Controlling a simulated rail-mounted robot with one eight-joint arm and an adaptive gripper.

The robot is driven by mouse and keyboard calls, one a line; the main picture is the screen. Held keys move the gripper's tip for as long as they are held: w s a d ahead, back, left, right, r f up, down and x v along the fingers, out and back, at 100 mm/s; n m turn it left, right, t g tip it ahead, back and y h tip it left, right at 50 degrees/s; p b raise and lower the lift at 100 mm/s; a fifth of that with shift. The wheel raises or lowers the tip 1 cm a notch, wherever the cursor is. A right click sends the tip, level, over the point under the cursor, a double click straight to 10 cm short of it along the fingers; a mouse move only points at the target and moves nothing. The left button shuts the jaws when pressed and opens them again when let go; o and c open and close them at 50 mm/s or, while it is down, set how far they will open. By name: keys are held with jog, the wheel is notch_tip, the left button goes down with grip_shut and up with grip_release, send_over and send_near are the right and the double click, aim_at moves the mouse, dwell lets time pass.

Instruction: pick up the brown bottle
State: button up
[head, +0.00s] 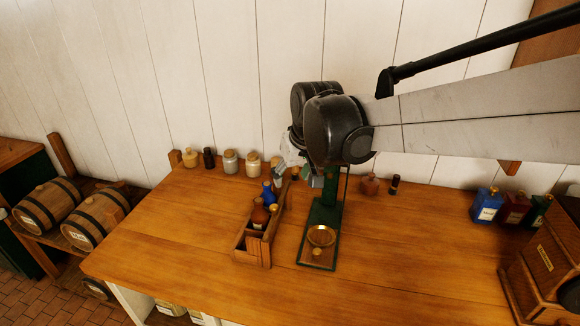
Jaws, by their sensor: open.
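A brown bottle (260,215) stands in the near part of a narrow wooden caddy (254,253) on the counter. A blue bottle (268,192) stands behind it in the same caddy. My gripper (297,179) is open above the far end of the caddy, up and to the right of the brown bottle. It looks empty and apart from the brown bottle. My arm hides part of the counter behind it.
A green stand with a brass ring (321,236) is just right of the caddy. Several jars (231,162) line the back wall. A round reddish flask (370,184) and a small dark bottle (395,184) stand at right. The counter's front left is clear.

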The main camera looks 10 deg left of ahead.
jog(key=n+p, duration=0.1)
send_near(259, 200)
notch_tip(259, 200, up, 3)
jog(key=shift+g, duration=0.4)
jog(key=x, duration=0.8)
jog(key=shift+s+d+f+p, duration=0.1)
jog(key=shift+s+f+p, duration=0.1)
jog(key=shift+s+p, duration=0.15)
jog(key=shift+w+p+x, duration=0.25)
jog(key=shift+p+x, duration=0.4)
jog(key=shift+x, duration=2)
jog(key=shift+d, duration=0.15)
jog(key=shift+c, duration=0.5)
grip_shut()
